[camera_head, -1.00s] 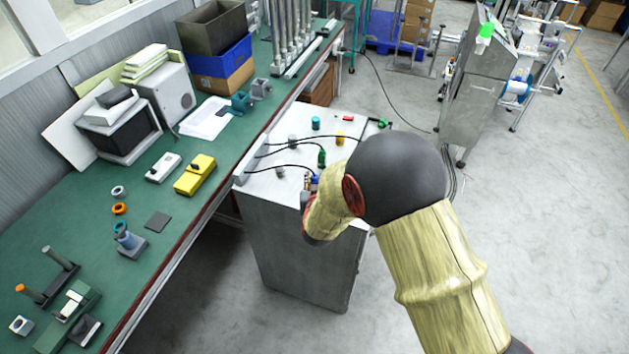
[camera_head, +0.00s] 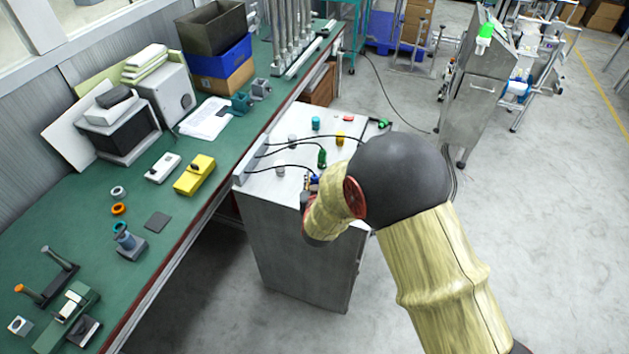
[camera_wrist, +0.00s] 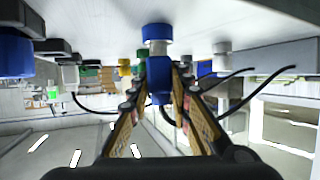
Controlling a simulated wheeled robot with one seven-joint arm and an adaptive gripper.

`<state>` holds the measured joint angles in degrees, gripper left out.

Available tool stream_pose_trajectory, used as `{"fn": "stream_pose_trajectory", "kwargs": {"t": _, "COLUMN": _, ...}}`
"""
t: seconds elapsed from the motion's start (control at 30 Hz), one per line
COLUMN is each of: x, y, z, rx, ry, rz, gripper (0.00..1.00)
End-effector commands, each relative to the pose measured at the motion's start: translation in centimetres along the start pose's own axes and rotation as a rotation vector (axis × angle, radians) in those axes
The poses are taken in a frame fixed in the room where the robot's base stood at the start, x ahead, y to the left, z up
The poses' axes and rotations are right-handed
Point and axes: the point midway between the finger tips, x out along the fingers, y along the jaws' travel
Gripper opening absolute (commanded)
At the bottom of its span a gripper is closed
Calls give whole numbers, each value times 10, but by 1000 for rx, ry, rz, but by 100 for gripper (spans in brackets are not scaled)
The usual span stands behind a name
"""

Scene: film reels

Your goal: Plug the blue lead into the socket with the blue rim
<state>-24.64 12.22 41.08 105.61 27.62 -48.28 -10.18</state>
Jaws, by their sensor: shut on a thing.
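My gripper (camera_wrist: 160,90) is shut on the blue lead (camera_wrist: 159,80), its two fingers on either side of the blue body in the wrist view, where the cabinet top appears overhead. Directly in line with the lead is a blue-rimmed piece (camera_wrist: 157,31) at the cabinet surface, with a pale metal section between them. I cannot tell how far the lead's tip is inside it. In the head view a bit of blue (camera_head: 314,180) shows beside my wrist; the fingers are mostly hidden by my arm.
The grey cabinet (camera_head: 298,240) carries a green lead (camera_head: 322,157), a teal piece (camera_head: 316,122) and a yellow piece (camera_head: 340,138). Black cables run from a strip (camera_head: 239,172) on its left edge. Another blue piece (camera_wrist: 15,55) is at the wrist view's left. The green workbench (camera_head: 95,205) stands left.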

Motion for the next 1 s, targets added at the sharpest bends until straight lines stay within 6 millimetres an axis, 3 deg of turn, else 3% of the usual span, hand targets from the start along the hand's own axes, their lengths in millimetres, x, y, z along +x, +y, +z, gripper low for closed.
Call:
{"fn": "stream_pose_trajectory", "kwargs": {"t": 0.4, "x": 3, "y": 0, "z": 8, "rx": 0, "ry": 0, "rz": 0, "gripper": 0}}
{"fn": "stream_pose_trajectory", "kwargs": {"t": 0.43, "x": 3, "y": 0, "z": 7, "rx": 0, "ry": 0, "rz": 0, "gripper": 22}}
{"fn": "stream_pose_trajectory", "kwargs": {"t": 0.53, "x": 3, "y": 0, "z": 7, "rx": 0, "ry": 0, "rz": 0, "gripper": 27}}
{"fn": "stream_pose_trajectory", "kwargs": {"t": 1.0, "x": -8, "y": 0, "z": 5, "rx": 0, "ry": 1, "rz": -1, "gripper": 28}}
